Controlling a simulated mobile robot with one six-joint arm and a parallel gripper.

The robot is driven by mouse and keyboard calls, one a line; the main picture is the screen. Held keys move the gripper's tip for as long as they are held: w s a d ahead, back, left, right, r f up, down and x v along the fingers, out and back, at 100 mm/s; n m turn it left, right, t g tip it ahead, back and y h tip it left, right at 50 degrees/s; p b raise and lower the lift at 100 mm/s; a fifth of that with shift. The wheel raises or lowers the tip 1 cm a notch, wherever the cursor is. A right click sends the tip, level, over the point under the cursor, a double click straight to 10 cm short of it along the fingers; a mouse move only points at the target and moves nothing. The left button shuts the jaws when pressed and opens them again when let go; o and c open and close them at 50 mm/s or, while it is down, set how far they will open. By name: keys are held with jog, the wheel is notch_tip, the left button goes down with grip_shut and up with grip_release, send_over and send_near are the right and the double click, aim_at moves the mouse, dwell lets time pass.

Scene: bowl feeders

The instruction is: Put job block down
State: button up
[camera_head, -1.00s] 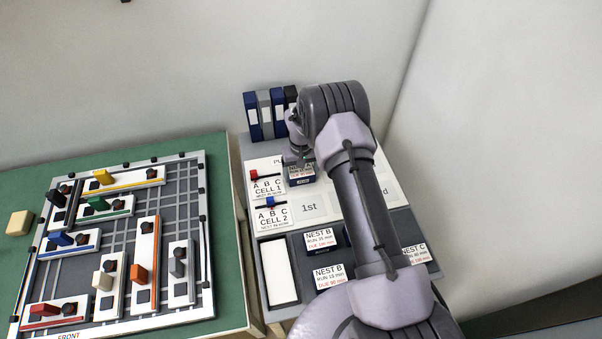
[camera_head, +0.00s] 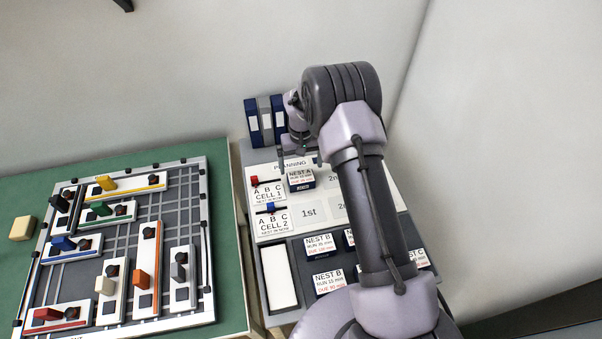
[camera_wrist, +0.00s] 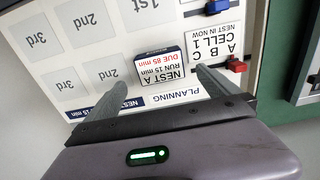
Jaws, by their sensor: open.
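The job block, labelled NEST A, RUN 15 min, DUE 85 min (camera_head: 300,181), sits on the planning board (camera_head: 268,157) just right of the CELL 1 panel. In the wrist view the block (camera_wrist: 163,68) lies in the first place of the CELL 1 row, beside the printed 2nd and 3rd squares, and covers its own square. My gripper (camera_head: 300,158) is open and empty above the board, by the block's back side. In the wrist view its fingers (camera_wrist: 159,78) are spread apart with a clear gap to the block.
Several other blocks, such as a NEST B block (camera_head: 320,245), stand in the dark tray in front, partly hidden by my arm. Binders (camera_head: 265,120) stand behind the board. A green table (camera_head: 215,150) with a track puzzle is at left. The CELL 2 1st square (camera_head: 310,212) is empty.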

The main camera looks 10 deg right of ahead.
aim_at(300, 181)
jog(key=s+a+r+m+t, duration=0.1)
jog(key=s+r, duration=0.2)
jog(key=r, duration=0.7)
jog(key=s+r+t, duration=0.1)
jog(key=s+r, duration=0.3)
jog(key=r, duration=0.5)
jog(key=s+a+r+m+t, duration=0.1)
jog(key=s+r, duration=0.2)
jog(key=r, duration=0.7)
jog(key=s+a+r+m+t+y, duration=0.1)
jog(key=s+r, duration=0.2)
jog(key=s, duration=0.8)
jog(key=s+a+r+m+t+y, duration=0.1)
jog(key=s+r, duration=0.2)
jog(key=s, duration=0.9)
jog(key=shift+s+r+t, duration=0.2)
jog(key=shift+r+t, duration=0.15)
jog(key=shift+t, duration=0.05)
jog(key=shift+s, duration=0.1)
